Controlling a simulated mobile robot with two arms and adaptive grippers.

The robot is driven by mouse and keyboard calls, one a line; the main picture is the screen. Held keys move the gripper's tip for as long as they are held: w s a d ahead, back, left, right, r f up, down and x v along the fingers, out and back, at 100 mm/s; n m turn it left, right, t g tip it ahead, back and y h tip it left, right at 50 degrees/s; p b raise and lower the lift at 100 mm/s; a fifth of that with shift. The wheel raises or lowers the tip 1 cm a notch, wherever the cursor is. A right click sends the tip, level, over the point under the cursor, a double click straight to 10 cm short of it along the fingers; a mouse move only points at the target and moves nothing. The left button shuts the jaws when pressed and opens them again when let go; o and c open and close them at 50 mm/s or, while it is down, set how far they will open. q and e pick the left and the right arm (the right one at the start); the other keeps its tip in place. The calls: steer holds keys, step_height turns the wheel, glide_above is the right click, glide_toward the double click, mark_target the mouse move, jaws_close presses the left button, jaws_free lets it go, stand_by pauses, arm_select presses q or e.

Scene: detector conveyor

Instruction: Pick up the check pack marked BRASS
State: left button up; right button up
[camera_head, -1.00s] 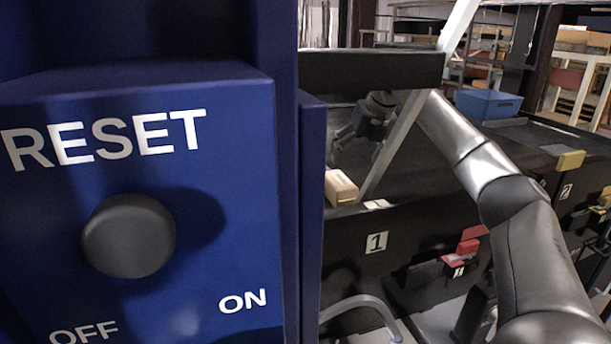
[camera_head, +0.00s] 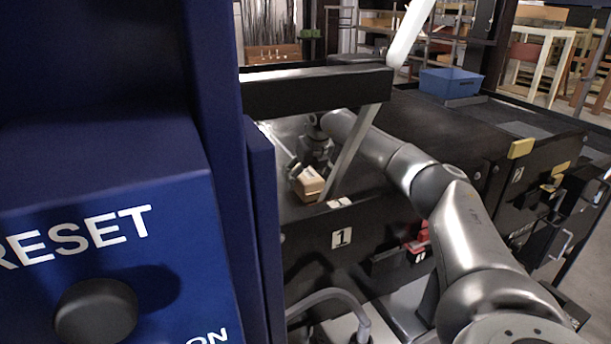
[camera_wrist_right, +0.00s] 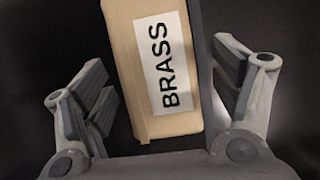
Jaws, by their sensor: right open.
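The check pack (camera_wrist_right: 142,55) is a tan box with a white label reading BRASS in the right wrist view. In the head view the tan box (camera_head: 308,185) sits on the dark conveyor, near its front edge. My right gripper (camera_wrist_right: 165,90) is open, with one finger on each side of the box. Whether a finger touches cannot be told. In the head view my right gripper (camera_head: 308,160) is small, over the box and partly behind it. My left gripper is not in view.
A blue panel (camera_head: 90,160) marked RESET with a black knob (camera_head: 97,310) fills the left of the head view. A dark crossbar (camera_head: 316,92) and a slanted pale post (camera_head: 352,150) stand around my right arm. A blue bin (camera_head: 451,82) stands farther back.

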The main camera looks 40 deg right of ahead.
steer(key=shift+x, duration=0.9)
steer(key=shift+r, duration=0.15)
steer(key=c, duration=1.3)
steer(key=shift+c, duration=1.1)
steer(key=shift+r, duration=0.1)
